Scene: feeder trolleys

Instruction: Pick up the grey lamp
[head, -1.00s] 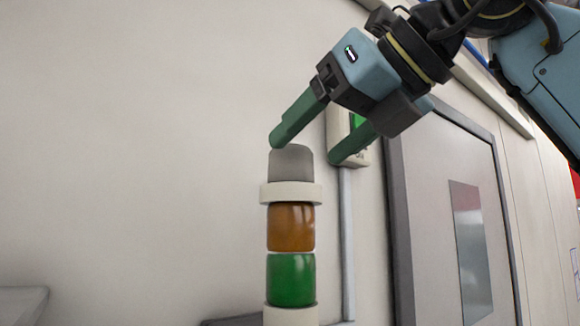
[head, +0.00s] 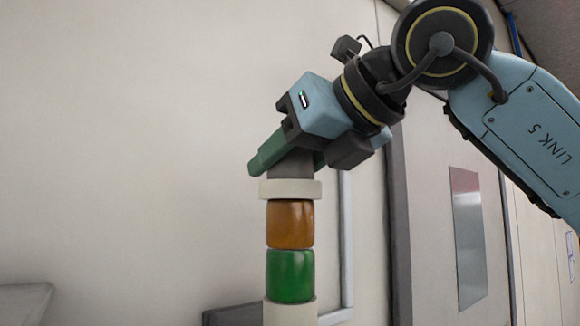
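The grey lamp (head: 290,171) is the top segment of an upright stack, above a pale ring (head: 290,189), an orange lamp (head: 290,224) and a green lamp (head: 290,276). My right gripper (head: 288,165) comes in from the upper right and is at the grey lamp. One green finger crosses the lamp's upper left; a bit of the other shows at its right side. The lamp's top is hidden by the gripper. I cannot tell whether the fingers press on it. My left gripper is not in view.
A pale wall (head: 130,130) stands behind the stack. A dark-framed door with a grey panel (head: 468,240) is at the right. A grey ledge (head: 22,302) shows at the lower left. The space left of the stack looks clear.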

